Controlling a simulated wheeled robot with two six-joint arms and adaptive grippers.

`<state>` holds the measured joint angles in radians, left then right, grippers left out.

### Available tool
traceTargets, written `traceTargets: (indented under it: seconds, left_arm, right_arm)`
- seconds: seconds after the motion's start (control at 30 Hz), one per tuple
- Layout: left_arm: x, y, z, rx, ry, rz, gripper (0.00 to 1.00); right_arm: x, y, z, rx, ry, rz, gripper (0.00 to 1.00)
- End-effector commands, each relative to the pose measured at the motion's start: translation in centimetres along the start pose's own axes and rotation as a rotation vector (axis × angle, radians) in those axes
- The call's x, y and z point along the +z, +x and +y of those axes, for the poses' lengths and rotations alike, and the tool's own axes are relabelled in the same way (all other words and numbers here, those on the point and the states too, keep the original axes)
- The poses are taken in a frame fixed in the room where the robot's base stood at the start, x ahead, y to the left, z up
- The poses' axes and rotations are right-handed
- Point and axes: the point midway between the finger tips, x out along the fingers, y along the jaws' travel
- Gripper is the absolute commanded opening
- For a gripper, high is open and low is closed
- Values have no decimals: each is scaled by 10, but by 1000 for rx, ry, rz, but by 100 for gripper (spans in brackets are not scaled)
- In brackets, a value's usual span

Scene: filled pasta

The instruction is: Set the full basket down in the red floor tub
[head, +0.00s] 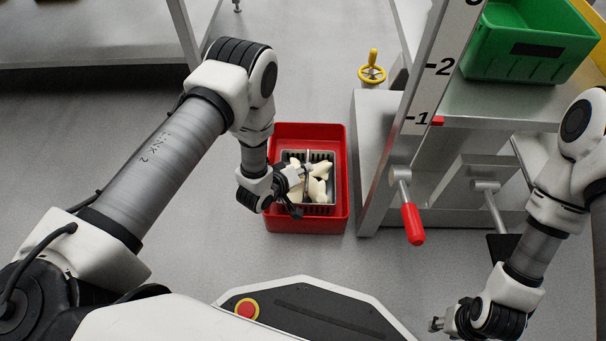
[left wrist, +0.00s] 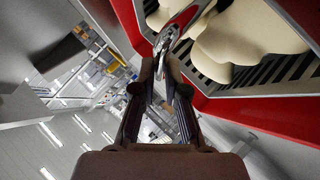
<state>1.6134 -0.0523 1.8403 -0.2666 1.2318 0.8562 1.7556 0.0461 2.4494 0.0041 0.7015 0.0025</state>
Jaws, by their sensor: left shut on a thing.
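The red floor tub (head: 338,222) stands on the grey floor at the middle of the head view. The metal basket (head: 320,210) with dark slots holds several pale pasta pieces (head: 318,188) and appears within the tub's walls. I cannot tell whether it touches the tub's bottom. My left gripper (head: 303,176) is shut on the basket's thin handle, above the pasta. In the left wrist view the fingers (left wrist: 165,65) meet at the handle, with pasta (left wrist: 250,35) and the red wall (left wrist: 250,108) close by. My right gripper (head: 438,324) is low at the right; its finger opening is unclear.
A metal stand with a numbered scale (head: 425,80) and a red-handled lever (head: 412,223) is just right of the tub. A green bin (head: 525,45) sits on a metal surface at the upper right. A yellow handwheel (head: 372,73) stands behind. Floor left of the tub is clear.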

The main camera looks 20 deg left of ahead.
Motion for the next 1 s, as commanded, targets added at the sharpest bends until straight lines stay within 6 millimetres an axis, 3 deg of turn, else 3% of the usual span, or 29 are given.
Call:
traceTargets:
  seconds: [0.27,0.3,0.33,0.7,0.87,1.0]
  left_arm:
    - [1,1,-1,-2,1,-1,0]
    - [1,0,-1,-3,0,-2,26]
    - [1,0,-1,-3,0,-2,36]
    - [-1,-4,2,-4,0,-2,37]
    - [-4,-35,4,-6,-2,-4,37]
    - [-4,-73,5,-8,-4,-4,37]
  right_arm:
    - [0,0,0,0,0,1,40]
    - [0,-1,0,0,0,1,40]
    - [0,-1,0,0,0,1,40]
    - [0,-5,0,0,0,0,40]
    - [1,-25,0,0,-3,-2,40]
    - [2,-45,-1,-1,-7,-5,40]
